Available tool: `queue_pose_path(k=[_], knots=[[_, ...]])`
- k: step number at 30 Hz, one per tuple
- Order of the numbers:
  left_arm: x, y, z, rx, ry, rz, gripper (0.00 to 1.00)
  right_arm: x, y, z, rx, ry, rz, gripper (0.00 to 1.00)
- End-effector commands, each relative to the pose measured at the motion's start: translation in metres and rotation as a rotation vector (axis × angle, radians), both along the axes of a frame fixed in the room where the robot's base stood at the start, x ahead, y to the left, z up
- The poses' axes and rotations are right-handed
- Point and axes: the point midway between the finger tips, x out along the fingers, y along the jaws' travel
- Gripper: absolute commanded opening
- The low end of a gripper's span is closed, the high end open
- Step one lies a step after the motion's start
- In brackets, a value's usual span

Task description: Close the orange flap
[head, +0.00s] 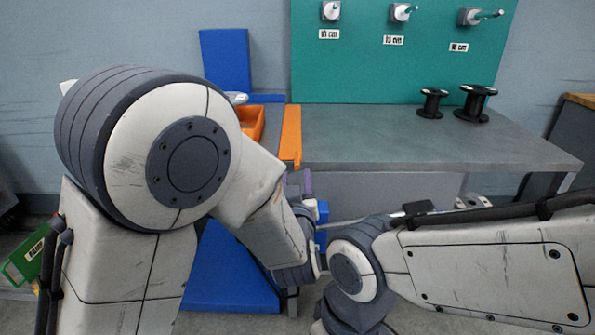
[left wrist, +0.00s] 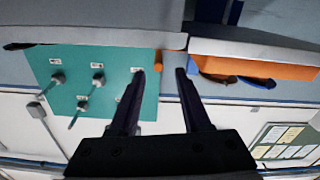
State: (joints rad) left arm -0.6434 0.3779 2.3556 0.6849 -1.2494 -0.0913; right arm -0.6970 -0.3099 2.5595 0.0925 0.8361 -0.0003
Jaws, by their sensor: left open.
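The orange flap (head: 291,135) is a narrow strip at the left end of the grey table, beside the orange bin (head: 252,122). Its exact tilt is hard to tell. In the left wrist view, which is upside down, a small orange piece (left wrist: 158,57) shows between the fingertips and may be the flap's end; the bin (left wrist: 270,68) is right of it. My left gripper (head: 300,182) is just below the flap's near end in the head view, partly hidden by my arm. Its fingers (left wrist: 163,72) are apart and hold nothing. My right gripper is out of view.
The grey table (head: 400,140) carries two black spools (head: 452,102) at its back. A teal board (head: 390,50) with labelled pegs stands behind. Blue panels (head: 225,65) stand at the back left. My right arm crosses the lower right.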

Motion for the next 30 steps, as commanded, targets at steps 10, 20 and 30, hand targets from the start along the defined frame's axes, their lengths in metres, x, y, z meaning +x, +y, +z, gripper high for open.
queue_pose_path(k=[10,20,30], knots=[[0.057,-0.002,-0.002,0.000,0.001,-0.002,0.47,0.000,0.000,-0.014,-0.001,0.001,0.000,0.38],[0.067,0.000,0.000,0.001,0.002,-0.001,0.47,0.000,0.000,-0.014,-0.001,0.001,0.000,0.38],[0.066,-0.008,0.000,0.000,0.001,-0.004,0.00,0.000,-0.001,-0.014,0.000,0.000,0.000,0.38]])
